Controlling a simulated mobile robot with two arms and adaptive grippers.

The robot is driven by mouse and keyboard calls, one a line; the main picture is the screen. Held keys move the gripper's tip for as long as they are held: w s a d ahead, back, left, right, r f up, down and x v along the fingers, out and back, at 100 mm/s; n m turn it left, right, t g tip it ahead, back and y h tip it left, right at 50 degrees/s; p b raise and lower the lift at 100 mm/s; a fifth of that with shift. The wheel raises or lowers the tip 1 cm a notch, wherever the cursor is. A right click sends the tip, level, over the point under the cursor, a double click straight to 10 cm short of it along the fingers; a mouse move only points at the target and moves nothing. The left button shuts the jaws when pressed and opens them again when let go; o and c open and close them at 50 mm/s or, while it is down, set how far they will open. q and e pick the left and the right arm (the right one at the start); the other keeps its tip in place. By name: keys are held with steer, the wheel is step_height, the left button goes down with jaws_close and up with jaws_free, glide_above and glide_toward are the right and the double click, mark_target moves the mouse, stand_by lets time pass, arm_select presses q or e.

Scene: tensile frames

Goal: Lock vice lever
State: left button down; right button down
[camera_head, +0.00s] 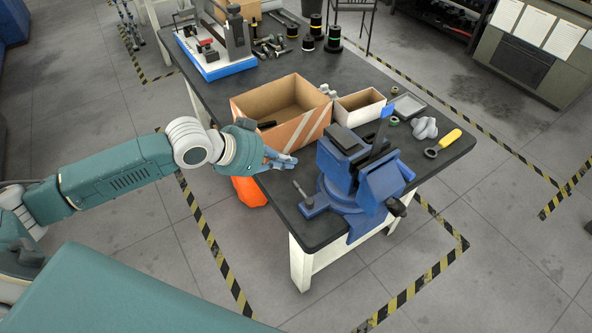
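A blue bench vice (368,190) is mounted at the near corner of the dark workbench (300,233). A thin grey lever (301,190) stands tilted at the left of its base. A dark handle (396,206) shows at its front right. A dark upright bar with a blue top (387,112) rises at the jaws; I cannot tell whether it is clamped. My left gripper (284,160) is above the bench's left edge, left of the vice and apart from the lever. Its fingers are too small to tell whether they are open. My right gripper is out of view.
An open cardboard box (285,128) stands behind the vice, with a smaller box (361,103) to its right. A yellow-handled tool (445,142) lies at the right. An orange object (250,191) is beside the bench below my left gripper. Black spools (334,38) stand farther back.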

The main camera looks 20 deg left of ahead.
mark_target(303, 194)
arm_select(q)
steer(key=p+x, duration=0.2)
steer(key=x, duration=0.7)
steer(key=shift+w+d, duration=0.2)
steer(key=shift+d, duration=0.05)
steer(key=shift+s+a+f+p, duration=0.7)
steer(key=shift+s+a+f, duration=0.2)
steer(key=shift+s, duration=0.15)
steer(key=shift+s+a+f, duration=0.15)
steer(key=shift+s+a, duration=0.1)
steer(key=shift+s, duration=0.15)
steer(key=shift+w+f, duration=0.1)
steer(key=shift+d, duration=0.1)
